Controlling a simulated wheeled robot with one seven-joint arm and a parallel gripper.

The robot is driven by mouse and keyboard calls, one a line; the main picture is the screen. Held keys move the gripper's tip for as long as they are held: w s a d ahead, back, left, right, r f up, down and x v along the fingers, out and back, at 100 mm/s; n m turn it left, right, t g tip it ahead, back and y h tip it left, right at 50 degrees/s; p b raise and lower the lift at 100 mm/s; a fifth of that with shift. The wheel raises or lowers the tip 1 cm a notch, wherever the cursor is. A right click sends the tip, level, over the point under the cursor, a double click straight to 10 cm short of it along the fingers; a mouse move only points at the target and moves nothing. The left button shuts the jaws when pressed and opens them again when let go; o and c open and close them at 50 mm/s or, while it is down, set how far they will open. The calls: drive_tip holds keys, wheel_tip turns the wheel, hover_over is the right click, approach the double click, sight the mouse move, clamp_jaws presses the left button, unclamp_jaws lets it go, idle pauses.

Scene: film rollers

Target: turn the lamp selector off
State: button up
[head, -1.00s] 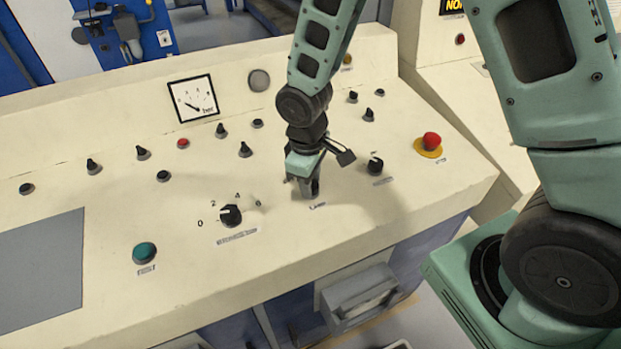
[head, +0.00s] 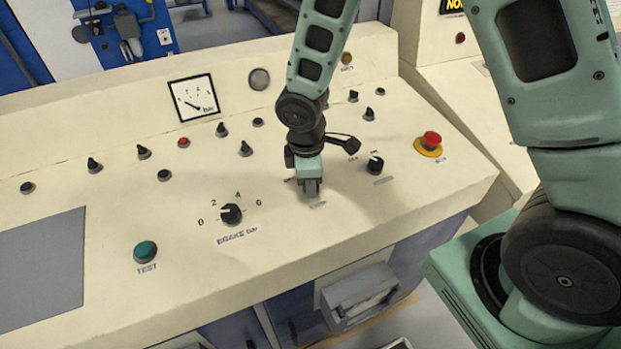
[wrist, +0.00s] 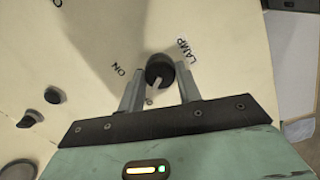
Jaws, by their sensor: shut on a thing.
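The lamp selector is a round black knob (wrist: 160,70) with a white pointer line, on the cream console top. In the wrist view its pointer aims down and slightly left in the picture. The word LAMP is printed to its right and ON to its left; no OFF label is readable. My gripper (wrist: 159,98) has its two grey fingers on either side of the knob, shut on it. In the head view my gripper (head: 311,190) points down at the console and hides the knob; a small label shows just in front of it.
A black selector (head: 375,164) stands close to the right of my gripper, and a red emergency button (head: 431,141) farther right. The brake selector (head: 231,214) and green test button (head: 145,252) are to the left. Several small black switches line the back.

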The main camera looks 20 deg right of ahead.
drive_tip(key=o, duration=1)
drive_tip(key=shift+r, duration=0.15)
wheel_tip(320, 180, up, 17)
drive_tip(key=a, duration=0.1)
drive_tip(key=shift+s+a, duration=0.25)
drive_tip(key=shift+s, duration=0.2)
